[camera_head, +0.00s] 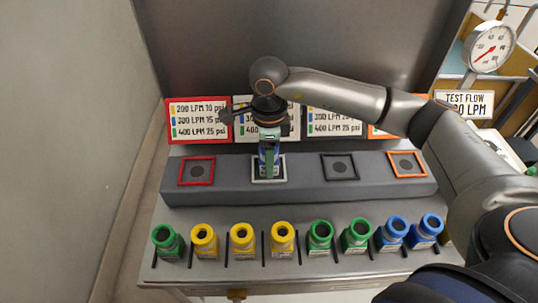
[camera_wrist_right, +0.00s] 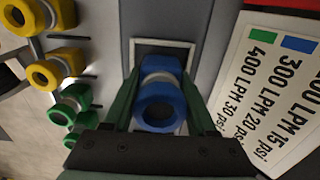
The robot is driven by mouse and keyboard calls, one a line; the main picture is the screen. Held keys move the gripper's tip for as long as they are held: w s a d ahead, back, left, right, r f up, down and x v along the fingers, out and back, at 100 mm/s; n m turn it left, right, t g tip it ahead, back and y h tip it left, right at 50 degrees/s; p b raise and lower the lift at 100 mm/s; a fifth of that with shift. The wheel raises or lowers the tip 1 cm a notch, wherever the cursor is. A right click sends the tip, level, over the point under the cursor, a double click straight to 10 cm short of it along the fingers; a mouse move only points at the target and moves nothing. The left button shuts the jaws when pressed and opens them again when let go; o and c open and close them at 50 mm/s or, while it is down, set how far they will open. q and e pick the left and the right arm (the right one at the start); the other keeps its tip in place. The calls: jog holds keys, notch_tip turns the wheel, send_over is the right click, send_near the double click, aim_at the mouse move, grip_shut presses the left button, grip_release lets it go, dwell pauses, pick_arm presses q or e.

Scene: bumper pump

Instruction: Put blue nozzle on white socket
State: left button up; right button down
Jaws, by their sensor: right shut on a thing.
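My right gripper (camera_head: 269,168) points down over the white-framed socket (camera_head: 283,178) on the grey ledge. In the right wrist view, its green fingers (camera_wrist_right: 158,100) are shut on a blue nozzle (camera_wrist_right: 160,104), one on each side. The nozzle also shows partly between the fingers in the head view (camera_head: 263,158). The white frame (camera_wrist_right: 190,50) surrounds the nozzle's position in the wrist view. The nozzle and fingers hide the socket's middle, so I cannot tell whether the nozzle touches it. My left gripper is not in view.
A red-framed socket (camera_head: 197,184) lies to the left; black (camera_head: 340,180) and orange (camera_head: 424,176) ones lie to the right. Several green, yellow and blue nozzles stand in a front row, including another blue one (camera_head: 391,235). Label signs (camera_head: 199,134) stand behind the ledge.

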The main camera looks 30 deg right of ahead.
jog(key=shift+f+b, duration=0.2)
jog(key=shift+b, duration=0.1)
jog(key=shift+c, duration=1)
grip_release()
jog(key=shift+r, duration=0.1)
notch_tip(320, 180, up, 12)
jog(key=shift+r, duration=0.2)
